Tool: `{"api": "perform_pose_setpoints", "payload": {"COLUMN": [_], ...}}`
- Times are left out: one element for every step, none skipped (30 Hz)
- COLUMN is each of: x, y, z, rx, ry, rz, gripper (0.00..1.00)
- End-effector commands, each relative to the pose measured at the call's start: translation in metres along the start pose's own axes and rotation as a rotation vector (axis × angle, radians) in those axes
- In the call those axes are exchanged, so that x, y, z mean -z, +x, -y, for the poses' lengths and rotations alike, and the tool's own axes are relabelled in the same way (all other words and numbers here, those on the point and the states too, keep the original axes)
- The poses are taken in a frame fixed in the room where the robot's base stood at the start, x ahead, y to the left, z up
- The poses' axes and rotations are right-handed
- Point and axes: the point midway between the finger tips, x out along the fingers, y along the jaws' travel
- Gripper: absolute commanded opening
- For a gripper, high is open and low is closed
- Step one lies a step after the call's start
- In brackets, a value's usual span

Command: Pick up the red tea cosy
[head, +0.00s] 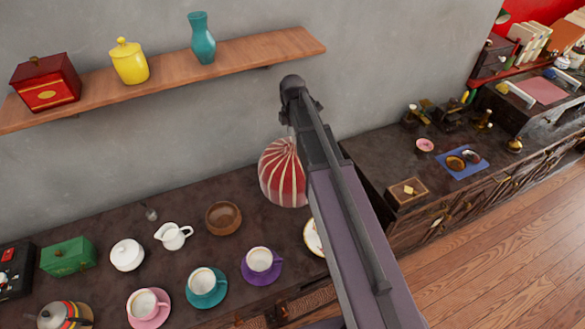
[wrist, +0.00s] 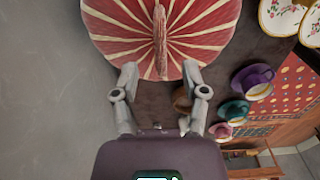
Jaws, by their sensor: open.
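The red tea cosy (head: 282,175) is a dome with cream stripes. It stands at the right end of the dark counter, near the wall, partly hidden behind my arm in the head view. In the wrist view the cosy (wrist: 120,33) fills the top middle, with a raised striped ridge along its centre. My gripper (wrist: 161,72) is open, its two fingers spread on either side of the line of that ridge. I cannot tell whether the fingertips touch the cosy. The head view does not show the fingers clearly.
A brown bowl (head: 223,218), a white creamer (head: 173,236) and a purple cup (head: 260,259) stand left of the cosy. A plate (head: 312,238) lies in front, partly behind my arm. A wooden shelf (head: 180,72) with several pots hangs above. The wall (wrist: 45,90) is close behind.

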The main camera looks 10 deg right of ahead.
Motion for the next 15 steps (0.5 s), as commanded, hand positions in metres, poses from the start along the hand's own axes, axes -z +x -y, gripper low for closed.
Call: {"api": "perform_pose_setpoints", "payload": {"x": [0.000,0.001,0.001,0.001,0.001,0.001,0.002,0.001,0.001,0.001,0.001,0.001,0.001,0.001,0.001], "y": [0.008,0.010,0.014,0.016,0.018,0.021,0.024,0.026,0.029,0.031,0.033,0.035,0.036,0.038,0.039], "z": [0.000,0.000,0.001,0.001,0.001,0.001,0.001,0.001,0.001,0.001,0.001,0.001,0.001,0.001,0.001], "rx": [0.000,0.000,0.000,0.000,0.000,0.000,0.000,0.000,0.000,0.000,0.000,0.000,0.000,0.000,0.000], "ry": [0.000,0.000,0.000,0.000,0.000,0.000,0.000,0.000,0.000,0.000,0.000,0.000,0.000,0.000,0.000], "rz": [0.000,0.000,0.000,0.000,0.000,0.000,0.000,0.000,0.000,0.000,0.000,0.000,0.000,0.000,0.000], "gripper": [0.57,0.57,0.57,0.57,0.57,0.57,0.57,0.57,0.57,0.57,0.57,0.57,0.57,0.57,0.57]}}
